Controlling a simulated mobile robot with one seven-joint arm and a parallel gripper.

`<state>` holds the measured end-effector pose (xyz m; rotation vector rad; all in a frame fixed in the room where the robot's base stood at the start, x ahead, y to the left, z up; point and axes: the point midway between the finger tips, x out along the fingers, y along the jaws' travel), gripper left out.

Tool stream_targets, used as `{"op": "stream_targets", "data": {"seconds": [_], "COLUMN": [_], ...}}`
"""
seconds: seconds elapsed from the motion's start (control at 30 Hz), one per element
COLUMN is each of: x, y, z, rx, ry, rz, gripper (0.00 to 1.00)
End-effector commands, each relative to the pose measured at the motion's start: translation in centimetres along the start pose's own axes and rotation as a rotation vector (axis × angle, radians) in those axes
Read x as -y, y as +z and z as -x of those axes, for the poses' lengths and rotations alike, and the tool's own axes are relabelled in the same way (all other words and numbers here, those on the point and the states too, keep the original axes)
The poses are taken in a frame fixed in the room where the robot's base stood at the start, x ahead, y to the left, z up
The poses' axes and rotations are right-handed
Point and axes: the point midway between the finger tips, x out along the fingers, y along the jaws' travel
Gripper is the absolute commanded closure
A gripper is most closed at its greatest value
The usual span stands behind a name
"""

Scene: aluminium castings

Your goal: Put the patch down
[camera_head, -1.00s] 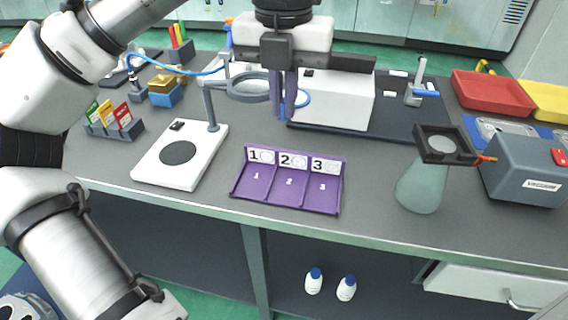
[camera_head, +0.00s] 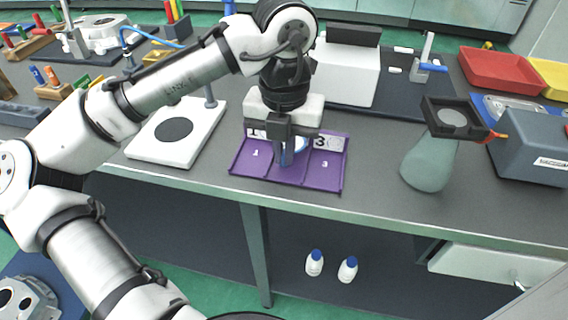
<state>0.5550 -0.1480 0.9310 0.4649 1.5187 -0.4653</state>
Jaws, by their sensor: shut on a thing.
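My gripper (camera_head: 287,158) points down over the middle compartment of the purple three-part tray (camera_head: 321,180). It is shut on a small blue-and-white round-edged piece, which I take to be the patch (camera_head: 301,143); its rim shows just right of the fingers. Most of the patch is hidden by my gripper. I cannot tell whether it touches the tray. The compartments marked 1 and 3 look empty.
A white stand (camera_head: 200,134) with a dark disc is left of the tray. The bench's front edge runs close below the tray.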

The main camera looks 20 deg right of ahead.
Motion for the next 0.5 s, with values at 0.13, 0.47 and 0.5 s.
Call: {"op": "stream_targets", "data": {"seconds": [0.13,0.47,0.5], "x": [-0.1,0.0,0.0], "y": [-0.1,0.0,0.0], "z": [-2.5,-3.7,-3.7], "rx": [-0.002,0.0,0.0], "ry": [0.001,0.0,0.0], "rz": [0.002,0.0,0.0], "gripper": [1.0,1.0,1.0]}}
